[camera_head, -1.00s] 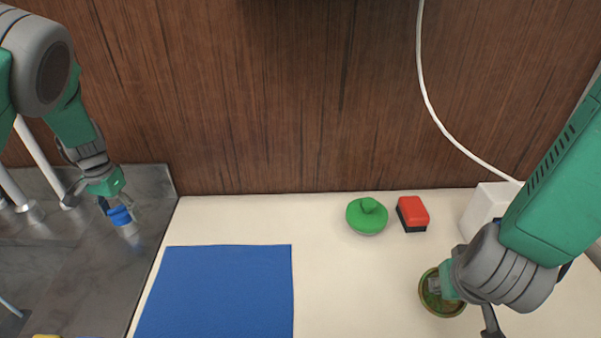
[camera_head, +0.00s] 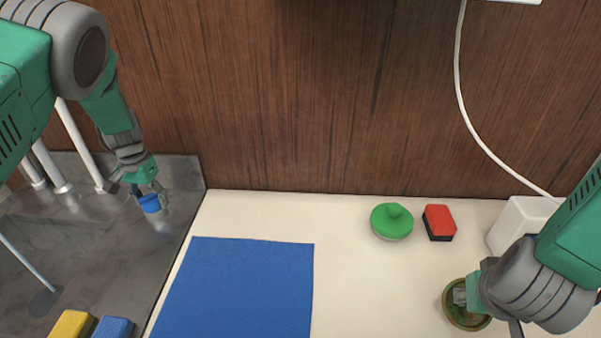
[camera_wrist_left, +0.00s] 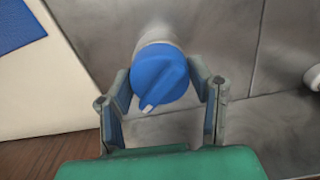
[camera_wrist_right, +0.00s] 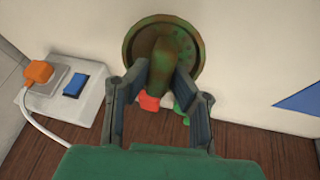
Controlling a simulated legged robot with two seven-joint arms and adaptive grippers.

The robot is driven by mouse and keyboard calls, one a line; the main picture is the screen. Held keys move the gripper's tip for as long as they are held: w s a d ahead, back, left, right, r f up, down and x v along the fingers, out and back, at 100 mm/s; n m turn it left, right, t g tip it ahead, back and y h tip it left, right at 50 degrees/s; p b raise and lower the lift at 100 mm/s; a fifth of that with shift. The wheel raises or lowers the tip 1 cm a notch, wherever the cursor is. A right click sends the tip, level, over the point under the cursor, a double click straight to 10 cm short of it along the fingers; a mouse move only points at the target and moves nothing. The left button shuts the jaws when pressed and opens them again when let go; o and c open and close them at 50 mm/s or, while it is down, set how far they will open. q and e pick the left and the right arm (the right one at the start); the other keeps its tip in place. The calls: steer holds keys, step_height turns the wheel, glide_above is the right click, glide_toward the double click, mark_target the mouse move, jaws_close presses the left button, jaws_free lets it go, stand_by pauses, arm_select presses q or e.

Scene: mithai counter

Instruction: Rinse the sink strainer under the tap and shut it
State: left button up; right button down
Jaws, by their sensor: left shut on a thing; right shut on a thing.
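The strainer (camera_head: 462,318) is a round brown-green disc with a raised grip, at the right of the head view. My right gripper (camera_head: 468,295) is shut on that grip; the right wrist view shows the disc (camera_wrist_right: 133,45) between and beyond the fingers (camera_wrist_right: 160,90). Its height above the counter is hard to tell. The tap's blue knob (camera_head: 150,204) sits over the steel sink surface at the left. My left gripper (camera_head: 149,194) is shut around it; the left wrist view shows the blue knob (camera_wrist_left: 160,75), with a small pale pointer, between the fingers (camera_wrist_left: 170,85). No water shows.
A blue cloth (camera_head: 240,285) lies mid-counter. A green-topped round item (camera_head: 391,220) and a red-black sponge (camera_head: 439,222) sit near the wood wall. A white socket box with an orange plug (camera_wrist_right: 38,72) is at the right. Yellow (camera_head: 72,325) and blue (camera_head: 113,328) blocks lie front left.

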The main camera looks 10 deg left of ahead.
arm_select(q)
steer(key=n, duration=0.5)
steer(key=shift+w+a+r+n+p, duration=0.1)
steer(key=shift+n+p, duration=0.2)
steer(key=shift+p, duration=0.1)
stand_by(0.4)
steer(key=o, duration=1.1)
steer(key=shift+o, duration=0.2)
step_height(320, 180, up, 12)
